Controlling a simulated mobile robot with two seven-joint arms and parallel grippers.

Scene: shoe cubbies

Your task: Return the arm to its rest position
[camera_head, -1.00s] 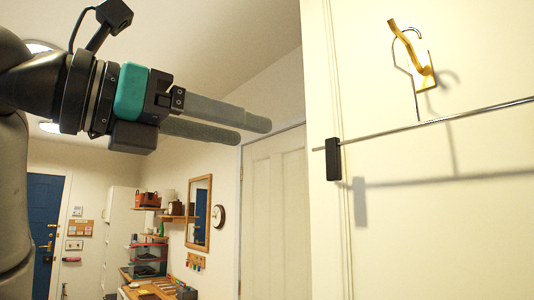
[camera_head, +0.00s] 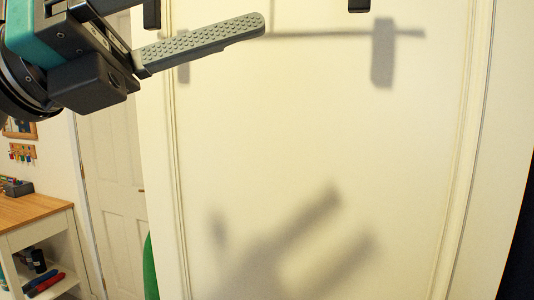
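My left gripper (camera_head: 200,45) reaches in from the upper left in the head view. One long grey textured finger shows in full, pointing right and slightly up. The other finger is mostly cut off by the top edge. The shadow on the cream panel (camera_head: 320,130) shows two prongs apart, so the gripper looks open, and nothing shows between the fingers. My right arm and gripper are not in view.
Two black rail brackets (camera_head: 152,14) (camera_head: 358,5) show at the top edge. A white unit with a wooden top (camera_head: 30,210) stands lower left, beside a white door (camera_head: 112,150). A green object (camera_head: 150,268) is partly hidden at the panel's left edge.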

